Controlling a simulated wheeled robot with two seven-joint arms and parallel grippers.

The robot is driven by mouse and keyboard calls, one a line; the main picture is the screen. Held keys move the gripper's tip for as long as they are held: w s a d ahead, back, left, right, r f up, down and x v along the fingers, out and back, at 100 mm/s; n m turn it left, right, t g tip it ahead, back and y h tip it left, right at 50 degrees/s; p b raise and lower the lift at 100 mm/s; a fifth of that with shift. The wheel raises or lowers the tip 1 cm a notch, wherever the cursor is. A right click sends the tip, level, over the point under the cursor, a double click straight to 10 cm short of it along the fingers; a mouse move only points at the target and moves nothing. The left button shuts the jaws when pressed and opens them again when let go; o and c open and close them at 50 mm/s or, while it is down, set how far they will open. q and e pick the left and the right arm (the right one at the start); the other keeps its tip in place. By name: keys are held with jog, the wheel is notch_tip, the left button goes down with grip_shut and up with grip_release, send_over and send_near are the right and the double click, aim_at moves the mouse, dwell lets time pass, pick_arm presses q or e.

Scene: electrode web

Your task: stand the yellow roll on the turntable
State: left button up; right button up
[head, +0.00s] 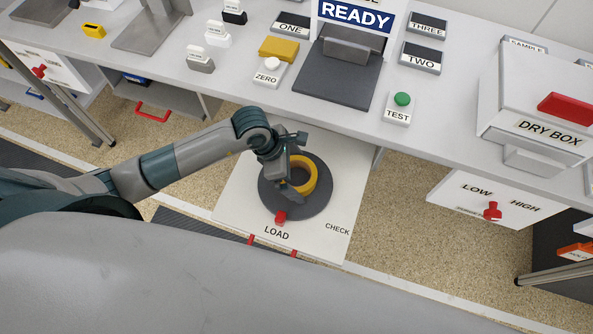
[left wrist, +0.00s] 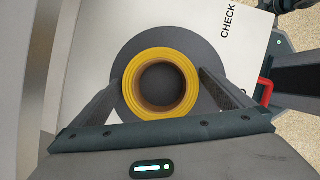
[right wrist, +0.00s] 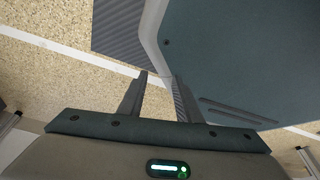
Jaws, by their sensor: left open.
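The yellow roll (head: 309,175) sits on the dark grey round turntable (head: 296,207), its ring opening facing up. In the left wrist view the roll (left wrist: 160,55) shows as a full ring with a brown core, over the dark disc (left wrist: 160,112). My left gripper (head: 293,182) is at the roll from above, open, with one finger on each side of the ring (left wrist: 160,90). I cannot tell whether the fingers touch it. My right gripper (right wrist: 158,80) is away from the turntable, with its fingers apart and nothing between them.
The turntable is on a white board marked LOAD (head: 276,233) and CHECK (head: 337,229), with a red tab (head: 281,217) at the disc's edge. Behind is a grey bench with a READY sign (head: 355,14), a green TEST button (head: 402,99) and a dry box (head: 545,125).

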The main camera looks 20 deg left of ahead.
pick_arm(q)
jog(key=shift+a+r, duration=0.15)
jog(key=shift+r, duration=0.3)
jog(key=b+v, duration=0.1)
jog(key=v, duration=1)
jog(key=shift+b, duration=0.35)
pick_arm(e)
jog(key=w+a+r+t, duration=0.1)
jog(key=w+a, duration=0.1)
jog(key=w, duration=0.3)
jog(key=shift+w+a, duration=0.15)
jog(key=shift+w, duration=0.25)
